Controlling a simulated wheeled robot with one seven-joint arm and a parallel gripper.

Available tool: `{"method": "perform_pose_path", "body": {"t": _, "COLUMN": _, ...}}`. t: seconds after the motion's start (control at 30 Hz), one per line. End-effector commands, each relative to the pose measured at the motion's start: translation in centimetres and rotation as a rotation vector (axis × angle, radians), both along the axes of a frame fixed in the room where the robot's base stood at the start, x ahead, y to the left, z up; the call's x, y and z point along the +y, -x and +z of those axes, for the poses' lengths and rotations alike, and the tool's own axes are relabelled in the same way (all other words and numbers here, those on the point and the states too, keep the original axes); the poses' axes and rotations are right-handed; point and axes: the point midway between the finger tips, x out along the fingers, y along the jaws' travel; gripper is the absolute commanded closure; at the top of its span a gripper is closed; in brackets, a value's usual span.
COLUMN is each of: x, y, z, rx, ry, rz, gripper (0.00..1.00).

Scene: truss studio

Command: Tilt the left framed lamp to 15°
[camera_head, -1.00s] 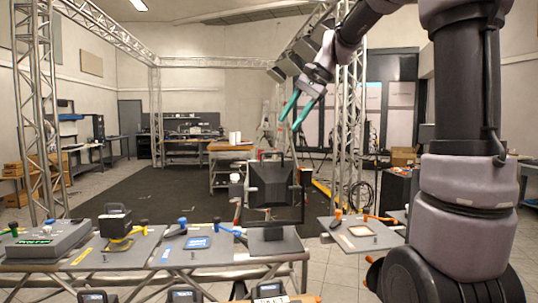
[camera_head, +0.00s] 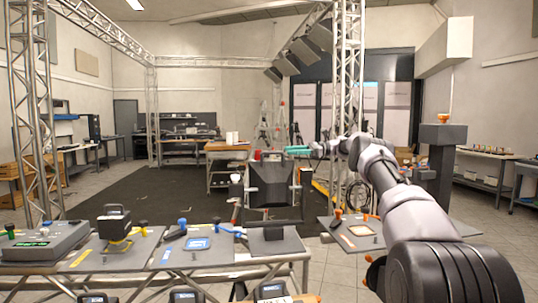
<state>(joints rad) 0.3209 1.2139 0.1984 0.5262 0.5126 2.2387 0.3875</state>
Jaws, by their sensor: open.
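A large black lamp panel (camera_head: 270,184) stands in a thin dark frame (camera_head: 302,196) above a grey plate at the right of the near bench. A smaller black box-shaped lamp (camera_head: 114,222) on a yellow bracket stands farther left on the bench. I cannot tell for certain which one is the left framed lamp. My gripper (camera_head: 291,150) has teal fingers, is open and empty, and points left. In the picture it is just above the upper right of the large panel, seemingly apart from it; depth is hard to judge.
The bench (camera_head: 215,262) also holds a grey control box (camera_head: 44,242), a blue-marked plate (camera_head: 198,244) and coloured knobs. A separate grey plate (camera_head: 352,238) with an orange-marked square is at right. A truss upright (camera_head: 350,80) stands behind my arm. The dark floor beyond is open.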

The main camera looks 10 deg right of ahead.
Motion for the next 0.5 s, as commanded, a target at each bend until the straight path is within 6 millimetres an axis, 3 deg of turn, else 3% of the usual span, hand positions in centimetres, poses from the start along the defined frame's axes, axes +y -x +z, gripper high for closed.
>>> {"method": "perform_pose_path", "body": {"t": 0.17, "x": -0.2, "y": -0.2, "z": -0.7, "rx": 0.015, "ry": -0.034, "rz": 0.001, "gripper": 0.52}}
{"method": "perform_pose_path", "body": {"t": 0.5, "x": 5.7, "y": -0.2, "z": -0.8, "rx": 0.016, "ry": -0.033, "rz": 0.002, "gripper": 0.52}}
